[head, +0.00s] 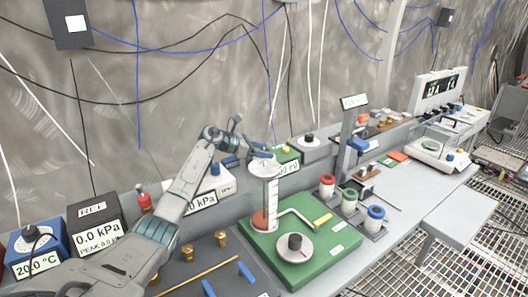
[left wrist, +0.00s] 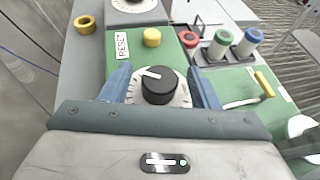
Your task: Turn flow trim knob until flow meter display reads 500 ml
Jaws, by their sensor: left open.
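In the left wrist view a black knob (left wrist: 160,86) with a white pointer stands on a pale dial, on a green box (left wrist: 180,50). The pointer aims to the left. My left gripper (head: 254,140) is open, its blue fingers on either side of this knob; I cannot tell whether they touch it. In the head view the gripper hides the knob. My right gripper is not in view.
A yellow button (left wrist: 152,37) sits beside a RESET label (left wrist: 122,44). In front are a green board (head: 318,263) with another black knob (head: 295,241) and a clear cylinder (head: 271,205). Red, green and blue capped containers (head: 349,198) stand to the right. A grey side table (head: 465,213) is bare.

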